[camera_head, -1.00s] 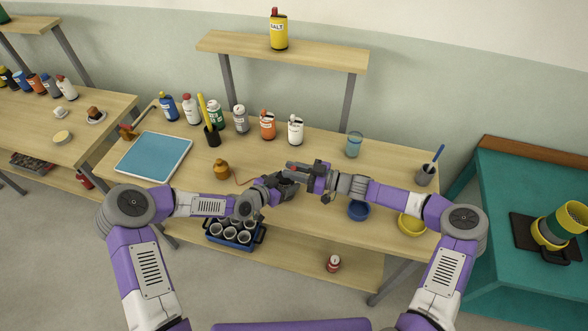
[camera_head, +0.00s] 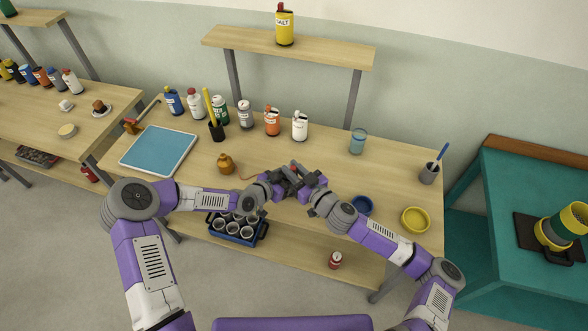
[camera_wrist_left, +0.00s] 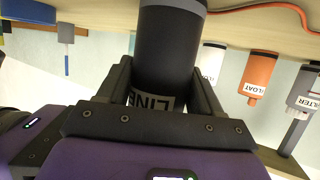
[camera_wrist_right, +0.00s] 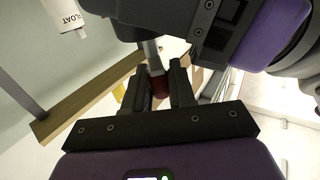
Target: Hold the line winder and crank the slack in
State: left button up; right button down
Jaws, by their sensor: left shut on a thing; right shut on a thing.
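The line winder (camera_wrist_left: 172,45) is a dark cylinder with a white label reading LINE. In the left wrist view it stands between the fingers of my left gripper (camera_wrist_left: 163,92), which is shut on it. My right gripper (camera_wrist_right: 160,88) is shut on a dark red crank knob (camera_wrist_right: 160,84) on a pale metal shaft. In the head view both grippers meet above the table's front part and mostly hide the winder. A thin orange-red line (camera_head: 247,178) runs on the table from a brass-coloured weight (camera_head: 225,164) toward the grippers.
A blue tray (camera_head: 160,150) lies left on the table (camera_head: 335,165). Several bottles stand along the back, one white bottle (camera_head: 300,127) among them. A blue bowl (camera_head: 362,206) and a yellow bowl (camera_head: 416,220) sit at the right front. A cup (camera_head: 429,173) is at the right edge.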

jog(key=shift+f+m+t+h, duration=0.2)
jog(key=shift+m+t+h, duration=0.1)
jog(key=c, duration=1.1)
grip_release()
jog(key=shift+d+r, duration=0.1)
jog(key=shift+o, duration=0.2)
jog(key=v, duration=1.2)
jog(key=shift+c, duration=0.2)
